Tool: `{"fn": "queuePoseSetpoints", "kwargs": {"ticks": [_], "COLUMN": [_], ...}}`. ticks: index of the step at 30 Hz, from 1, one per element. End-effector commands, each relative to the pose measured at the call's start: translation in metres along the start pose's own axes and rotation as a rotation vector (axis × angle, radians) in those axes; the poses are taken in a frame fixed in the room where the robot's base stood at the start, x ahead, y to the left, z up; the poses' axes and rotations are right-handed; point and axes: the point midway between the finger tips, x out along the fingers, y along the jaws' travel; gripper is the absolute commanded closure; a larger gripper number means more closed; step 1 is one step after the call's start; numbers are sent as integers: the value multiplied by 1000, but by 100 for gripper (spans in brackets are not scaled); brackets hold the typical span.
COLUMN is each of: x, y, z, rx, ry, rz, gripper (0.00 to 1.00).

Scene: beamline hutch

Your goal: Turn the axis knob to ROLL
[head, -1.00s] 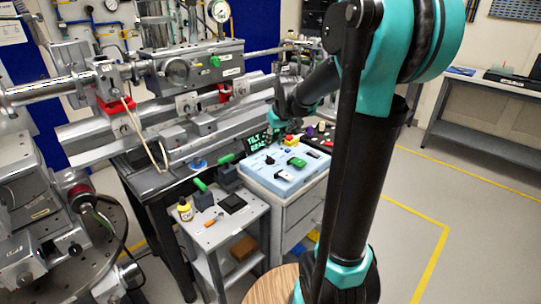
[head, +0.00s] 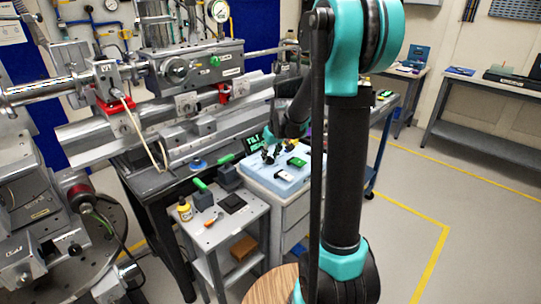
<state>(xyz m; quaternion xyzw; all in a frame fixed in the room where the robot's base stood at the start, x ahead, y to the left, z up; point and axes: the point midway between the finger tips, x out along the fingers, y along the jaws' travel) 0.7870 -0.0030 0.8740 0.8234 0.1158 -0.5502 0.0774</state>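The light blue control box (head: 262,179) stands on a grey cabinet at the middle of the head view. On its top I see a green part (head: 297,161) and a white plate (head: 283,173) with a dark part. A black screen (head: 254,140) with green text stands behind it; the text seems to start with TILT. My gripper (head: 270,155) points down at the box's back left part, close above or at its top. The fingers are small and dark, so I cannot tell whether they are open or touch a knob. The axis knob cannot be singled out; my gripper may hide it.
The beamline rail (head: 100,140) runs along the left. A grey bench (head: 470,110) stands at the right. The floor at right is clear.

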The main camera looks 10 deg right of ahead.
Motion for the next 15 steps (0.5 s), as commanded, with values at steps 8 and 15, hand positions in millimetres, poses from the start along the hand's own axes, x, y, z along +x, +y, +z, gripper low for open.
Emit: {"fn": "queuePoseSetpoints", "kwargs": {"ticks": [8,15], "x": [0,0], "y": [0,0], "z": [0,0], "rx": [0,4], "ry": [0,0], "rz": [0,2], "gripper": [100,100]}}
